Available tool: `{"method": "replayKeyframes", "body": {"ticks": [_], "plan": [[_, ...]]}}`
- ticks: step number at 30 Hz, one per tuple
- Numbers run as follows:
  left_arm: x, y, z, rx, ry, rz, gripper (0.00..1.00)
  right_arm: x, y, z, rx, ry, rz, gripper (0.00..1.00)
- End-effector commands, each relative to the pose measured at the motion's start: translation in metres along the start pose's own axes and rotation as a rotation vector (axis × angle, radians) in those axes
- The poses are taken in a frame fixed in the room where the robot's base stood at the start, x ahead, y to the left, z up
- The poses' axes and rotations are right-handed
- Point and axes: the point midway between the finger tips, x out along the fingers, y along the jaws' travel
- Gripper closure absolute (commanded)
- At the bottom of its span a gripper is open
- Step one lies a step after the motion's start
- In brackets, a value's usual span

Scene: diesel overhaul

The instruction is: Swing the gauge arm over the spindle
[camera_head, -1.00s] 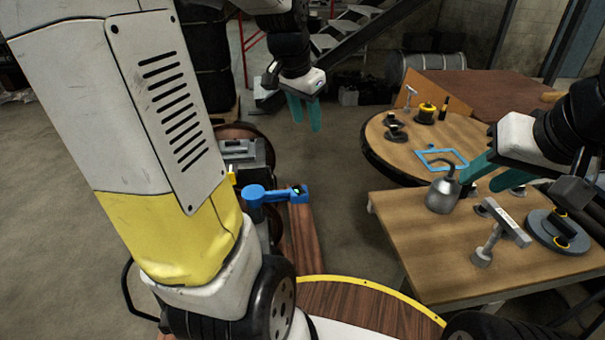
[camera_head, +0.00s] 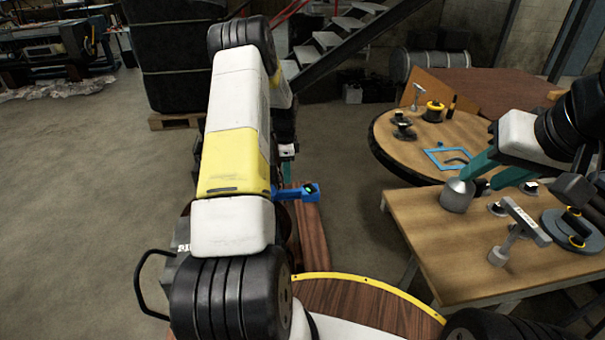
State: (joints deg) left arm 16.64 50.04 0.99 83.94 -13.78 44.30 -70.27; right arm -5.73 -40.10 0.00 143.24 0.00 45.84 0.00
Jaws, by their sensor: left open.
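The blue gauge arm (camera_head: 293,193) shows only in part. My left gripper (camera_head: 287,159) is mostly behind the same arm. A pale bit of the hand and a teal finger show just above the gauge arm, apart from it in the picture. That gripper is open. The spindle cannot be made out. My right gripper (camera_head: 479,184) has its teal fingers spread above the right-hand table, beside the grey oil can (camera_head: 457,196).
The wooden table (camera_head: 440,259) at right holds a hammer-shaped tool (camera_head: 516,232) and a grey disc (camera_head: 570,231). A round table (camera_head: 405,165) behind it carries a blue frame (camera_head: 446,157) and small parts. Floor at left is clear.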

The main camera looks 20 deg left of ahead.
Motion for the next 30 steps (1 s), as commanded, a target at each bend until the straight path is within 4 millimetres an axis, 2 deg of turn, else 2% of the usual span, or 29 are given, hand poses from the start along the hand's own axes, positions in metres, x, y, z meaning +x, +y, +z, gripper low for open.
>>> {"method": "replayKeyframes", "body": {"ticks": [12,18,25,26,30], "plan": [[0.062,0.001,0.0,0.001,0.0,0.002,0.6,0.0,0.0,0.0,0.0,0.0,0.0,0.64],[0.074,0.0,0.0,0.0,0.0,0.001,0.6,0.0,0.0,0.0,0.0,0.0,0.0,0.64],[0.075,0.0,0.0,0.0,0.0,0.0,0.6,0.0,0.0,0.0,0.0,0.0,0.0,0.64],[0.075,0.0,0.0,0.0,0.0,0.0,0.64,0.0,0.0,0.0,0.0,0.0,0.0,0.64],[0.075,0.0,0.0,0.0,0.0,0.0,0.91,0.0,0.0,0.0,0.0,0.0,0.0,0.64]]}}
